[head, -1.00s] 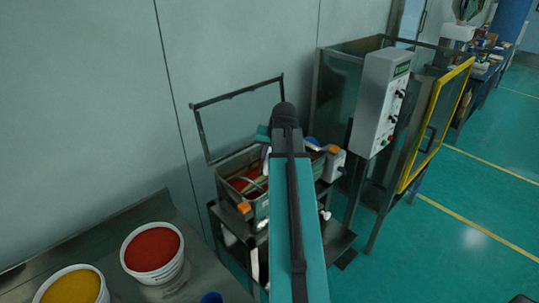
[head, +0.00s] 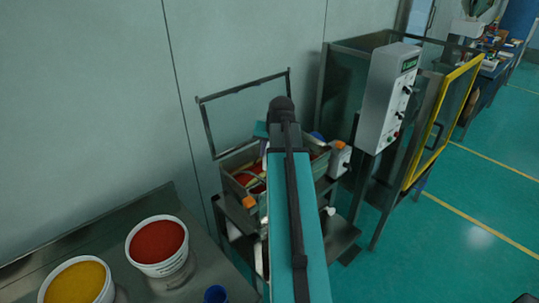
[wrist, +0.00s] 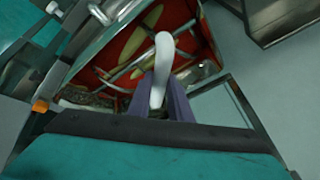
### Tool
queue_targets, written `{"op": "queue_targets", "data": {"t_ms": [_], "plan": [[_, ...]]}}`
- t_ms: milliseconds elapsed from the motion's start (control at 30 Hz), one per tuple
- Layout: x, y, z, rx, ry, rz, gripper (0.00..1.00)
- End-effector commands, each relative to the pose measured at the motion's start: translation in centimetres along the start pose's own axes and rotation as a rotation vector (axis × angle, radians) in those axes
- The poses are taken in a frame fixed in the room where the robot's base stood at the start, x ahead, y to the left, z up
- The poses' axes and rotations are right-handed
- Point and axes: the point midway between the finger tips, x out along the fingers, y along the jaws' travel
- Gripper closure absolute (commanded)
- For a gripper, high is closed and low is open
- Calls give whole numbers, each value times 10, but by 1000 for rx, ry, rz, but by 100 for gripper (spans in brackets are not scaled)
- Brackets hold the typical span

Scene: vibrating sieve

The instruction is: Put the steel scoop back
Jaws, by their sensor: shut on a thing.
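In the wrist view, my gripper (wrist: 165,97) has purple fingers closed on a pale, curved piece. I take it to be the steel scoop (wrist: 162,58); its lower part is hidden between the fingers. Beyond it is the open sieve box (wrist: 92,50), with a red inside, thin metal rods and yellowish strips. The scoop appears over the box; I cannot tell whether they touch. In the head view, my arm covers the gripper and the middle of the box, whose near-left wall (head: 236,193) shows.
An open lid frame (head: 246,82) stands behind the box. A grey control unit (head: 388,98) and a yellow-framed cabinet door (head: 443,125) stand to the right. Tubs of red powder (head: 157,243) and yellow powder (head: 78,281) and a blue cup (head: 215,294) are at lower left.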

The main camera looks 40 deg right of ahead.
Motion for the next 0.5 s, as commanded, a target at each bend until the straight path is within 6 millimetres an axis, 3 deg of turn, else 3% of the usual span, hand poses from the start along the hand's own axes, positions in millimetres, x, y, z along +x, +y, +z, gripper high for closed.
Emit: {"op": "queue_targets", "data": {"t_ms": [267,500], "plan": [[16,-79,28,-141,-30,-61,100],[24,-154,63,-285,-63,-120,100]]}}
